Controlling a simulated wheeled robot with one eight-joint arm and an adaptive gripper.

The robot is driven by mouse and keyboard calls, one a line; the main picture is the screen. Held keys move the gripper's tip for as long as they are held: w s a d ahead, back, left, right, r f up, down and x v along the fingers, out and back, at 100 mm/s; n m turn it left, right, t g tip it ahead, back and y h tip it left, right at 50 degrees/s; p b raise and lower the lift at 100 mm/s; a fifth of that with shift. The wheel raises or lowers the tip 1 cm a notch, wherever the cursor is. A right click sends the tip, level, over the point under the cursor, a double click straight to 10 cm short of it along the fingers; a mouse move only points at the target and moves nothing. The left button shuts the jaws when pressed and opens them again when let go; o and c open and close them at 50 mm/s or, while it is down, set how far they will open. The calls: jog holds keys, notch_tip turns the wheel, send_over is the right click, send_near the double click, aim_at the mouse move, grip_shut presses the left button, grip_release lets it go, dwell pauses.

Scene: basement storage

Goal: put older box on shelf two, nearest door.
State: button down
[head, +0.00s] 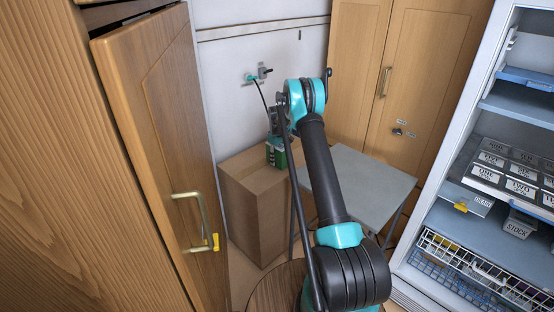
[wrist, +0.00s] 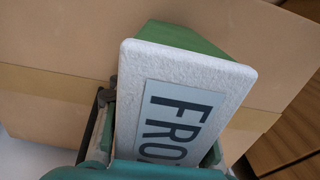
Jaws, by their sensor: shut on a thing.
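A green box with a white lid (wrist: 188,65) fills the middle of the wrist view; its label reads "FRO", with the rest hidden. My gripper (wrist: 160,125) is shut on it, one finger on each side. In the head view my gripper (head: 276,137) points down over the brown carton, with the green box (head: 277,157) at its top. I cannot tell whether the box touches the carton. An open white cabinet with blue shelves (head: 515,107) stands at the right. Its middle shelf holds several white-labelled tubs (head: 520,170), some reading "ONE" and "TWO". No age mark is readable on the held box.
The brown carton (head: 248,205) stands by the wall. A grey folding table (head: 365,183) is right of it, its top bare where visible. A wooden door (head: 165,150) stands at the left. A "STOCK" tub (head: 520,225) and a wire basket (head: 470,268) sit low in the cabinet.

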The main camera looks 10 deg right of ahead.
jog(key=shift+f, duration=0.1)
jog(key=c, duration=0.9)
grip_release()
jog(key=shift+o, duration=0.2)
